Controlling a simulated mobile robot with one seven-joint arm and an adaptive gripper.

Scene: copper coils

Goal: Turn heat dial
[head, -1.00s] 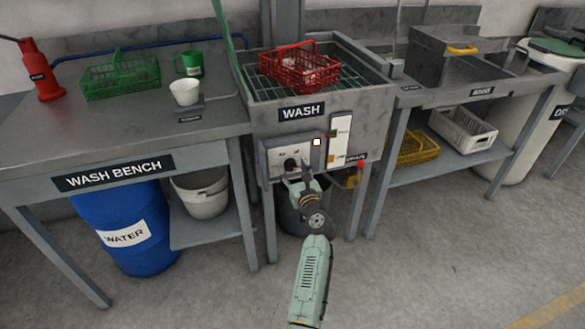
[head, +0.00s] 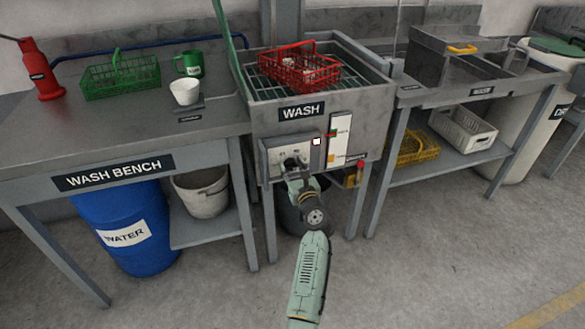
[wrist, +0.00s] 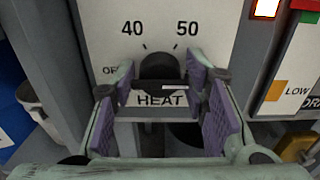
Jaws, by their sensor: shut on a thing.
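The heat dial (wrist: 158,68) is a dark round knob on a pale panel in the wrist view, above the word HEAT. The marks 40 and 50 stand above it, and a partly hidden OFF label is at its left. A short white line lies level across its lower right part. My gripper (wrist: 160,78) has its purple-padded fingers on the left and right of the dial and is shut on it. In the head view my gripper (head: 293,170) is at the dial panel (head: 272,158) on the wash unit's front. The fingertip contact is hard to see there.
The WASH basin (head: 258,95) holds a red basket (head: 298,72) above the panel. A small lit square (head: 316,142) and an indicator strip (head: 340,128) are right of the dial. Table legs flank the unit. A dark bucket (head: 290,222) stands below. The floor in front is clear.

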